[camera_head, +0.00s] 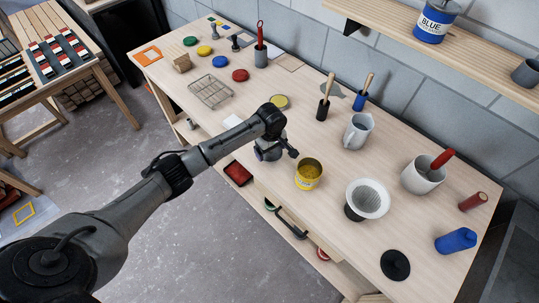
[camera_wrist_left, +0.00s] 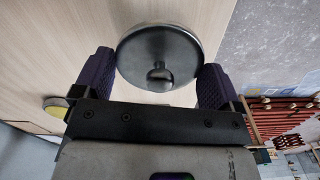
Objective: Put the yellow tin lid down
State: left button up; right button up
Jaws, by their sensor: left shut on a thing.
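My left gripper (camera_head: 270,153) is low over the bench, just left of the open yellow tin (camera_head: 309,174), which has yellow paint inside. In the left wrist view, its two purple fingers are shut on a round grey metal lid with a small knob (camera_wrist_left: 150,42). The lid's rim sits between the fingers; whether its underside touches the bench cannot be told. In the head view the lid is mostly hidden by the gripper. My right gripper is not in view.
On the wooden bench (camera_head: 330,218), a white strainer cup (camera_head: 368,198), a grey mug (camera_head: 357,131) and brush pots stand to the right. A wire rack (camera_head: 210,91) and coloured discs lie to the left.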

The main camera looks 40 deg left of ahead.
aim_at(270, 155)
pick_arm(q)
jog(key=shift+a+f, duration=0.2)
jog(key=shift+f, duration=1.95)
jog(key=shift+f, duration=0.1)
jog(key=o, duration=0.6)
